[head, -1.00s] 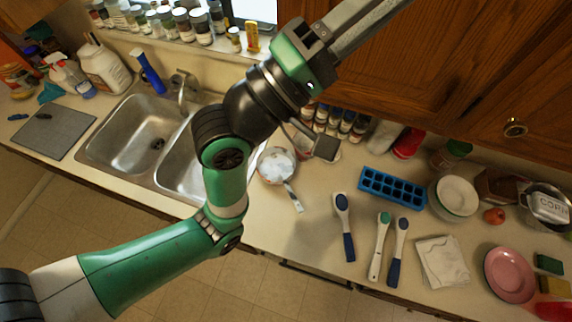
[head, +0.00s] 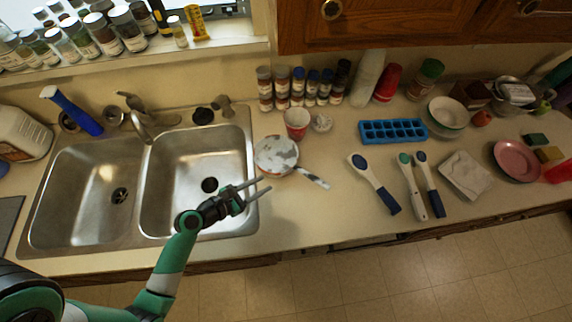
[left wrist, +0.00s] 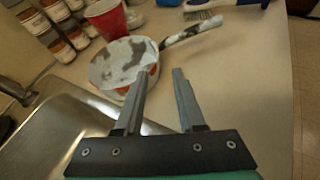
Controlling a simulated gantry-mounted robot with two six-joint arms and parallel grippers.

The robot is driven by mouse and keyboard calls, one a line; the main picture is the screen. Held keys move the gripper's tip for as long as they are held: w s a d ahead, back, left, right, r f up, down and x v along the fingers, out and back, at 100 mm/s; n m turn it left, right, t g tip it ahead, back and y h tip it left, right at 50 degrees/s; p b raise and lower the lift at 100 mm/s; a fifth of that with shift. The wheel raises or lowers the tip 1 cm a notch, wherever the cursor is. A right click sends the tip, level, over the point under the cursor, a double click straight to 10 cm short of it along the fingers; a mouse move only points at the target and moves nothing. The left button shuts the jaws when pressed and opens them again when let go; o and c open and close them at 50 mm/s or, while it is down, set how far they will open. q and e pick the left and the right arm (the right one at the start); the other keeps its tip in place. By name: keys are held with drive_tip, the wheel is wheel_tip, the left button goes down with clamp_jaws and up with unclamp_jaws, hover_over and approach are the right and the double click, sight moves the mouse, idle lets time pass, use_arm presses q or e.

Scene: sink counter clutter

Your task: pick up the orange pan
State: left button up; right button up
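The pan (head: 276,154) has a mottled white and grey top, with a little orange on its side in the left wrist view (left wrist: 122,64). It sits on the counter just right of the sink. Its mottled handle (head: 314,178) points right and toward the front edge. My left gripper (head: 266,184) is open and empty, in front of the pan near the sink's right rim. In the left wrist view its fingers (left wrist: 160,74) point toward the pan, with nothing between them. My right gripper is not in view.
A red cup (head: 297,124) stands just behind the pan, near several spice jars (head: 298,88). The double sink (head: 195,180) lies to the left. A blue ice tray (head: 393,131) and brushes (head: 374,184) lie to the right. The counter in front of the handle is clear.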

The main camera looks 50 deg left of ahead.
use_arm(q)
approach(288, 170)
drive_tip(key=x, duration=0.3)
drive_tip(key=shift+w+d+r+b, duration=0.15)
drive_tip(key=shift+d+r+b, duration=0.1)
drive_tip(key=shift+b, duration=0.05)
drive_tip(key=x, duration=0.1)
drive_tip(key=b+x, duration=0.1)
drive_tip(key=x, duration=0.2)
drive_tip(key=shift+w+a+f, duration=0.1)
drive_tip(key=shift+a+f, duration=0.05)
drive_tip(key=shift+a, duration=0.2)
drive_tip(key=shift+w+f, duration=0.15)
drive_tip(key=shift+w, duration=0.25)
drive_tip(key=shift+c, duration=0.3)
clamp_jaws()
